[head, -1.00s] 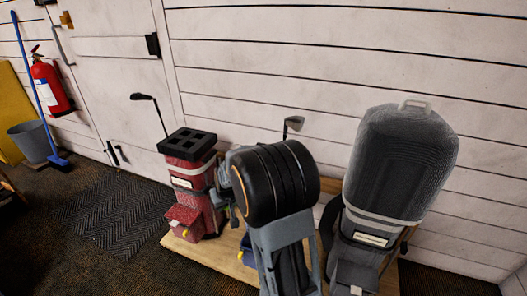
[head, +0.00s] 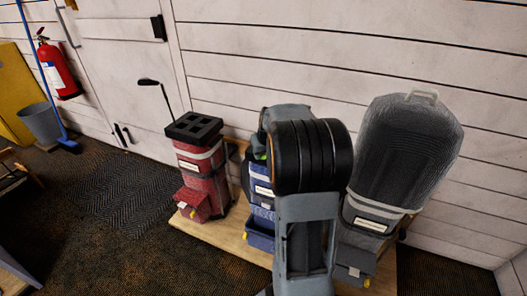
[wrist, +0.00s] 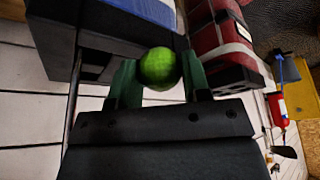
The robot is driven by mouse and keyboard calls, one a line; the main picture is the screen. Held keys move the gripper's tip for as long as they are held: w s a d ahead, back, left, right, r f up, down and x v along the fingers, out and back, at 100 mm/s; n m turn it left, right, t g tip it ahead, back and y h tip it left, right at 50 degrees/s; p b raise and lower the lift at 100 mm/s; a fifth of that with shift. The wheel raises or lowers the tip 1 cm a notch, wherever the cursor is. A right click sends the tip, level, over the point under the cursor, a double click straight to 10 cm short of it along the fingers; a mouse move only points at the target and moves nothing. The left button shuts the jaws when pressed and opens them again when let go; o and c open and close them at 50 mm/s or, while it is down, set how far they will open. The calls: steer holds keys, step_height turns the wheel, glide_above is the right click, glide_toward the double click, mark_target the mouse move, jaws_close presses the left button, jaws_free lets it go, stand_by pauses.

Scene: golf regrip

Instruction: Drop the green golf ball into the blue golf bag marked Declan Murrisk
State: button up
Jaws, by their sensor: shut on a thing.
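The green golf ball (wrist: 158,68) is held between the two dark green fingertips of my gripper (wrist: 160,78) in the wrist view. The blue golf bag (head: 262,205) stands between the red and grey bags in the head view, partly hidden by my arm. Its pale name label (head: 263,190) is too small to read. In the wrist view part of the blue bag (wrist: 150,10) shows at the top, beyond the ball. In the head view my gripper is mostly hidden behind my arm, at the upper part of the blue bag. The ball appears to be outside the bag.
The red bag (head: 200,165) with a dark divided top stands left of the blue one. The grey hooded bag (head: 400,160) stands at right. All are on a wooden platform (head: 225,238) before a white plank wall (head: 300,60).

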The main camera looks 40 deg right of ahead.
steer(key=shift+f+b, duration=0.95)
steer(key=shift+f, duration=0.7)
steer(key=o, duration=1)
steer(key=shift+r, duration=0.1)
steer(key=p+v, duration=0.4)
steer(key=v, duration=0.9)
steer(key=shift+s+r, duration=0.1)
steer(key=shift+r, duration=0.2)
